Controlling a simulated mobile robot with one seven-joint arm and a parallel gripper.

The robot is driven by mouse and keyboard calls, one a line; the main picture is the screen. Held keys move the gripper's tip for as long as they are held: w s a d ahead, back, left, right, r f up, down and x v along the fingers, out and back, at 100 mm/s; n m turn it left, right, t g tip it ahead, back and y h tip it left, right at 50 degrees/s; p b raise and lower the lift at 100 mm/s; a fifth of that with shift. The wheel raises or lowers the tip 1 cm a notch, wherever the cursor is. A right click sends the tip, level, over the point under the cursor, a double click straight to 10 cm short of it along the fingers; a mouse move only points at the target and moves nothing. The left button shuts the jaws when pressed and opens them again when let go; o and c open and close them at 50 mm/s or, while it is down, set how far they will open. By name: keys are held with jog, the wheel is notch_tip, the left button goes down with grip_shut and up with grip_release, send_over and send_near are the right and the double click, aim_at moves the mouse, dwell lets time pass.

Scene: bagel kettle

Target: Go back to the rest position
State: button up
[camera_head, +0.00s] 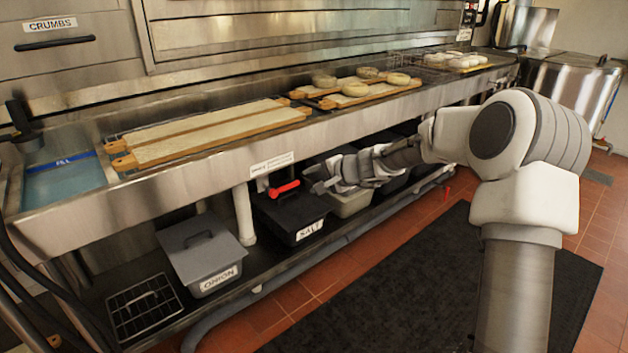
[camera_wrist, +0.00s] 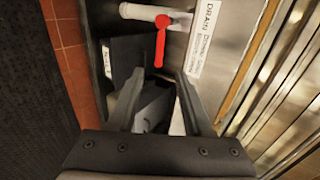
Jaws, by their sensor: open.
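My gripper (camera_head: 318,180) is in front of the steel counter, at the height of the lower shelf, near the black bin labelled SALT (camera_head: 290,217). In the wrist view my gripper (camera_wrist: 160,82) is open, its two fingers apart, with nothing seen held between them. A red handle (camera_head: 284,189) is close to the left of the gripper in the head view. It also shows in the wrist view (camera_wrist: 160,45), beyond the fingertips. A grey bin (camera_head: 350,203) is below the gripper and partly hidden by it.
The steel counter's front edge (camera_head: 215,168) runs above the gripper. Long wooden boards (camera_head: 205,135) and boards with bagels (camera_head: 355,89) lie on top. A lidded bin labelled ONION (camera_head: 208,262) stands on the lower shelf. The dark floor mat (camera_head: 400,290) is clear.

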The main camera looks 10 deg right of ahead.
jog(key=s+a+r+n+g+h, duration=0.15)
jog(key=s+r+n, duration=0.3)
jog(key=s, duration=0.55)
jog(key=s+a+r+n+g, duration=0.15)
jog(key=s+r+n, duration=0.3)
jog(key=s, duration=0.55)
jog(key=s+d+r+n+h, duration=0.15)
jog(key=s+d, duration=0.25)
jog(key=s, duration=0.8)
jog(key=s+d+f+n+h, duration=0.1)
jog(key=s+d+h, duration=0.3)
jog(key=s, duration=0.8)
notch_tip(320, 180, up, 25)
jog(key=y+p, duration=0.1)
jog(key=p, duration=2.3)
jog(key=shift+d+f+g, duration=0.2)
jog(key=shift+d+g, duration=0.2)
jog(key=shift+d, duration=0.05)
jog(key=shift+a, duration=0.1)
